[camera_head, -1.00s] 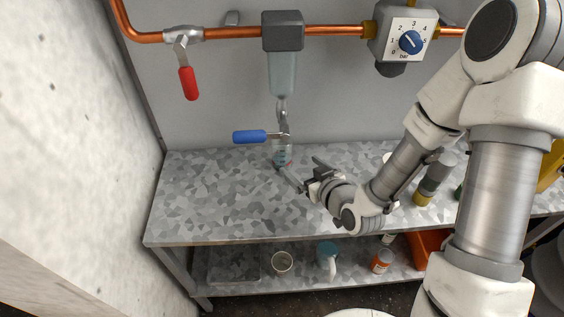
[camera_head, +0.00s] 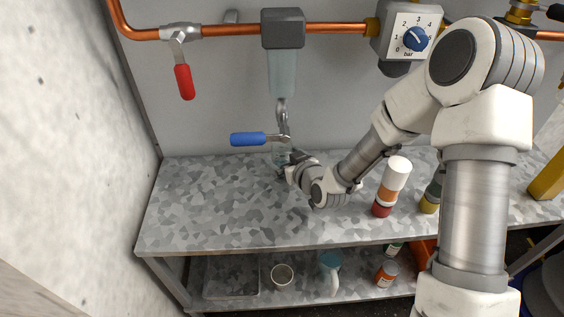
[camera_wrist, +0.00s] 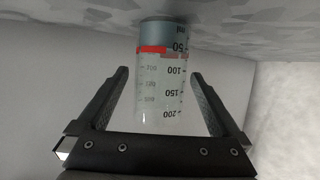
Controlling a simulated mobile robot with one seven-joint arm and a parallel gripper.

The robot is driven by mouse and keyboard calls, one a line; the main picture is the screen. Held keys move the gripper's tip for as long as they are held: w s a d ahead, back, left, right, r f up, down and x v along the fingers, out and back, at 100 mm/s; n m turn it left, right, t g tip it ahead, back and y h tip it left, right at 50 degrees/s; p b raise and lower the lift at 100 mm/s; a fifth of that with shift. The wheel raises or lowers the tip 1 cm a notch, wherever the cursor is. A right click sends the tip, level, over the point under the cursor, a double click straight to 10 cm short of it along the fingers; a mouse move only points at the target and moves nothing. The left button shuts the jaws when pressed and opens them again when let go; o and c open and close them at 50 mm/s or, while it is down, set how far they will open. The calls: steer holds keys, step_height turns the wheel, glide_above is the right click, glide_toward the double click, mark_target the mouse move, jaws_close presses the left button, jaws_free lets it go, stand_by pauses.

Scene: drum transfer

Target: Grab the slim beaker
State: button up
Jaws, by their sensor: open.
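The slim beaker (camera_wrist: 160,85) is a clear graduated cylinder with a red band and some bluish liquid. In the wrist view it appears upside down between the two open fingers of my gripper (camera_wrist: 158,95), with a gap on each side. In the head view the beaker (camera_head: 280,155) stands on the speckled metal bench top below the tap, and my gripper (camera_head: 284,168) reaches it from the front right. My gripper hides the beaker's lower part there.
A tap with a blue lever (camera_head: 248,139) hangs just above the beaker. The bench's left side (camera_head: 190,205) is clear.

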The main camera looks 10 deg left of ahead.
steer(key=shift+w+a+f, duration=0.2)
steer(key=shift+w+a, duration=0.05)
steer(key=shift+w, duration=0.05)
steer(key=shift+c, duration=0.2)
steer(key=shift+r, duration=0.1)
steer(key=c, duration=1.5)
steer(key=shift+o, duration=0.2)
